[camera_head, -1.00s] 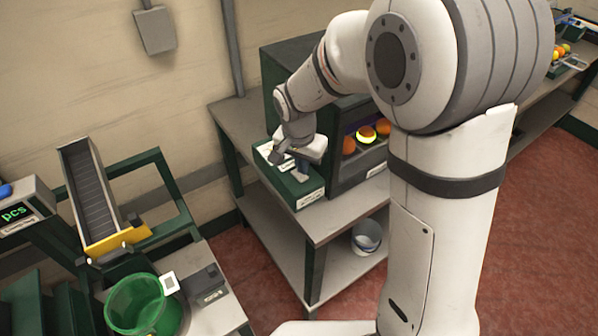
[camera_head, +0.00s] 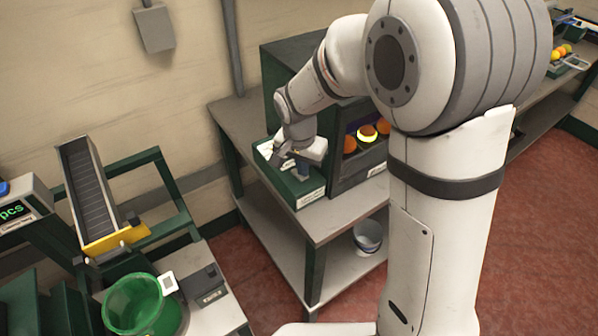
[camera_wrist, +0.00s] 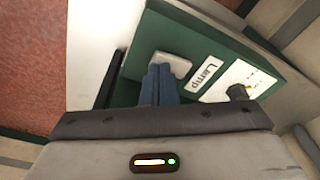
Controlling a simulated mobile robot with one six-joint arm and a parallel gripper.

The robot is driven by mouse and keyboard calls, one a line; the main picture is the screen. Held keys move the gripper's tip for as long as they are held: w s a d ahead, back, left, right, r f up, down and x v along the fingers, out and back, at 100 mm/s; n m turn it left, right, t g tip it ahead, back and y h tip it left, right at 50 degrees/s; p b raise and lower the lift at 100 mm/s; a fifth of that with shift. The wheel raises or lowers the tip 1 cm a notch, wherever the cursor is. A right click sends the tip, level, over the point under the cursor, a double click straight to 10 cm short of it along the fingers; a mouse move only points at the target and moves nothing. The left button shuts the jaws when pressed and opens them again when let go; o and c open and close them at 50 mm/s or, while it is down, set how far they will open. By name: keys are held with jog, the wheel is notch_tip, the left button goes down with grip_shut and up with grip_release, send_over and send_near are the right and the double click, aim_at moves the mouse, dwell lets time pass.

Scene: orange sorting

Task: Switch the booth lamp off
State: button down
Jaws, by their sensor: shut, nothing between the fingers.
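The booth (camera_head: 350,184) is a dark green and grey box on a grey table, with its open front showing several oranges (camera_head: 383,128), one glowing yellow at its rim. A low green control box (camera_head: 311,191) stands beside it. In the wrist view, the control box (camera_wrist: 222,44) carries a label reading "Lamp" (camera_wrist: 204,76), a pale rocker switch (camera_wrist: 172,64) and a black knob (camera_wrist: 238,92). My gripper (camera_wrist: 160,68) is shut and empty, its blue fingertips at the near edge of the switch; I cannot tell whether they touch it. In the head view, my gripper (camera_head: 303,172) is over the control box.
A white bucket (camera_head: 367,236) sits on the table's lower shelf. At left are a chute (camera_head: 92,190) with a yellow end, a green basket (camera_head: 142,306) and a display reading "pcs" (camera_head: 14,211). A tray of fruit (camera_head: 566,66) is at the far right.

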jog(key=shift+f, duration=0.25)
jog(key=shift+r+p, duration=2.1)
jog(key=shift+r, duration=1.45)
